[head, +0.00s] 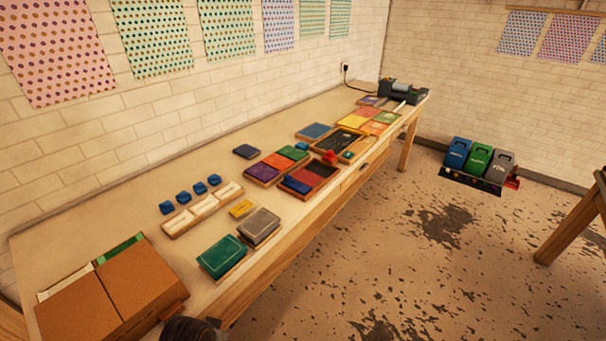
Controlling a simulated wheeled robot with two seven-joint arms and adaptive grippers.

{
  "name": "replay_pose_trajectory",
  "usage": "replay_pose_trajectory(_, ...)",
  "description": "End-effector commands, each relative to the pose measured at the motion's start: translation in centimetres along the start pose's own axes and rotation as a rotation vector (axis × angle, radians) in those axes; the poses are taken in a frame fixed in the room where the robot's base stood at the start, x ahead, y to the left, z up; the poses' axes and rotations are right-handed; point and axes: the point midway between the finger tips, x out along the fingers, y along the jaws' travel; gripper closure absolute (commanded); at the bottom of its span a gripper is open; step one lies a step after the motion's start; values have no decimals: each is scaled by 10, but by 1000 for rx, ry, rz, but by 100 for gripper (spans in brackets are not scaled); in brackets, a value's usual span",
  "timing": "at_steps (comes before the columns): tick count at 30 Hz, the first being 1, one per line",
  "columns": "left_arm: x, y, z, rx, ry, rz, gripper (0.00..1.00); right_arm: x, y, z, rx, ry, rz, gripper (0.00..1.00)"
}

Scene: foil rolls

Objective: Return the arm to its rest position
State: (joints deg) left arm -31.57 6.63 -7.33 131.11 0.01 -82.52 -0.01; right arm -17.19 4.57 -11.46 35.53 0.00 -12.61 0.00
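Neither of my grippers can be made out in the head view, and no arm is seen reaching over the long wooden workbench (97,218). A dark rounded shape (190,331) shows at the bottom edge by the bench's near end. I cannot tell what it is.
The bench holds a brown cardboard box (78,308), a green pad (222,256), several blue stamps (183,197), colored trays and a dark machine (402,92). Blue, green and grey bins (480,160) stand on the floor. Another wooden table (574,225) is at right. The floor between is clear.

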Motion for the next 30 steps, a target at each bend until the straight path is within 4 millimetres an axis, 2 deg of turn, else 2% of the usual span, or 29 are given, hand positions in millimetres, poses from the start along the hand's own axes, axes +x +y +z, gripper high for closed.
replay_pose_trajectory(8, 72, 3, 17, 3, -26, 4, 100, 0, 0, 0, 0, 0, 0, 60)
replay_pose_trajectory(17, 146, 7, 48, 8, -52, 8, 100, 0, 0, 0, 0, 0, 0, 60)
replay_pose_trajectory(30, 239, 12, 114, 15, -91, 13, 100, 0, 0, 0, 0, 0, 0, 60)
